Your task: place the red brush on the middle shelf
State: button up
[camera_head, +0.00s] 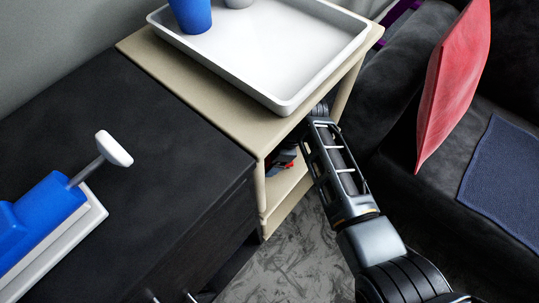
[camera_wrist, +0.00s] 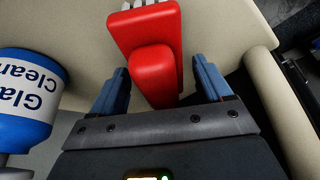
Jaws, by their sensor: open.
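The red brush (camera_wrist: 150,35), with pale bristles at its far end, lies on a beige shelf board (camera_wrist: 215,35) in the wrist view. My gripper (camera_wrist: 159,66) is open, with one finger on each side of the brush handle and a gap showing on both sides. In the head view my arm reaches under the top of the beige shelf unit (camera_head: 190,82). A bit of red shows on the board below the top, the middle shelf (camera_head: 286,185). The gripper itself is mostly hidden there.
A blue and white glass cleaner bottle (camera_wrist: 28,100) is left of my gripper, and a beige post (camera_wrist: 280,105) is close on the right. A white tray (camera_head: 285,98) with a blue cup (camera_head: 190,14) covers the unit's top. A dark cabinet (camera_head: 130,165) adjoins it.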

jog(key=p+v, duration=0.1)
jog(key=v, duration=0.4)
jog(key=shift+a+r, duration=0.1)
jog(key=w+d, duration=0.1)
jog(key=d, duration=1.1)
jog(key=shift+w, duration=0.2)
jog(key=s+d+f+m+t, duration=0.2)
jog(key=s+f+m, duration=0.2)
jog(key=s+f, duration=0.25)
jog(key=s+d+r+m+t+h, duration=0.1)
jog(key=s+d+m+t, duration=0.2)
jog(key=s, duration=0.5)
jog(key=s+d+r+m+t+h, duration=0.1)
jog(key=s+m+t+h, duration=0.2)
jog(key=s, duration=0.5)
jog(key=s+d+r+m+t, duration=0.1)
jog(key=s+r+m+t, duration=0.1)
jog(key=s+r, duration=0.3)
jog(key=s+d+r+m+t, duration=0.1)
jog(key=s+r+m+t, duration=0.2)
jog(key=r, duration=1.1)
jog(key=s+d+r+m+t, duration=0.1)
jog(key=s+r+m, duration=0.3)
jog(key=s+r, duration=0.4)
jog(key=shift+s+r+t+h, duration=0.2)
jog(key=shift+r+t+h, duration=0.1)
jog(key=shift+r+t, duration=0.45)
